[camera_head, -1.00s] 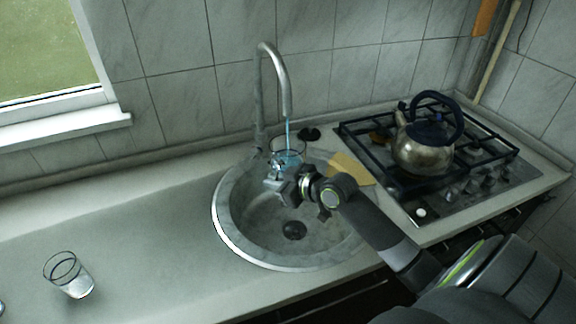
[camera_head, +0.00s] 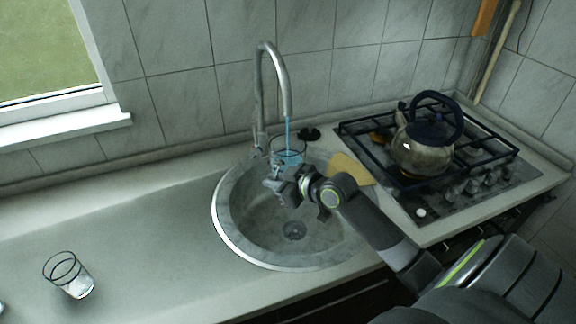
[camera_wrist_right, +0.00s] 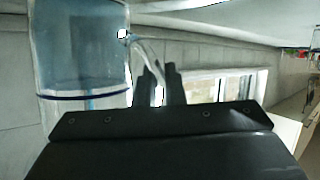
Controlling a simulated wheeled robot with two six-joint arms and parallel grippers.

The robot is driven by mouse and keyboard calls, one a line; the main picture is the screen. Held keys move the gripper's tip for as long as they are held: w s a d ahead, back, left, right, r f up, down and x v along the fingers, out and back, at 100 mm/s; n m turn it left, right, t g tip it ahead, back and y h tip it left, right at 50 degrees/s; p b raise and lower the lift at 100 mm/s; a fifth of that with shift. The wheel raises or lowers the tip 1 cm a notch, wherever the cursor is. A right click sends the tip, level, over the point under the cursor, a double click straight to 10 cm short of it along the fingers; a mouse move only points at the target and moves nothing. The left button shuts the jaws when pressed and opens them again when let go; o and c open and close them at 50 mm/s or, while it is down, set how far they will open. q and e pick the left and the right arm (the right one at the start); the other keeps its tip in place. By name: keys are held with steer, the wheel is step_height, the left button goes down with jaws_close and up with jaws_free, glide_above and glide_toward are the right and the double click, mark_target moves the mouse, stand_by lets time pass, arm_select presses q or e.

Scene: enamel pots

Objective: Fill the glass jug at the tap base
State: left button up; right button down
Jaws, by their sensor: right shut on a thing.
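The glass jug (camera_head: 288,152) is under the spout of the tap (camera_head: 270,90), over the far side of the round sink. A thin blue stream of water runs from the spout into it, and blue water shows inside. My right gripper (camera_head: 275,178) is shut on the jug on its near side. In the right wrist view the jug (camera_wrist_right: 80,60) fills the upper left, with a dark blue band on the glass and its clear handle by the gripper fingers (camera_wrist_right: 160,90). My left gripper is not in view.
The sink (camera_head: 245,225) lies below the jug. A drinking glass (camera_head: 70,275) stands on the left counter, which is otherwise mostly clear. A kettle (camera_head: 420,150) stands on the stove (camera_head: 470,185) at right.

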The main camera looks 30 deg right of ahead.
steer(key=shift+a+r, duration=0.1)
steer(key=shift+r, duration=0.1)
steer(key=s+a+p, duration=0.3)
steer(key=s+a, duration=0.3)
steer(key=s, duration=0.1)
steer(key=shift+s, duration=0.3)
steer(key=shift+d, duration=0.1)
stand_by(1.1)
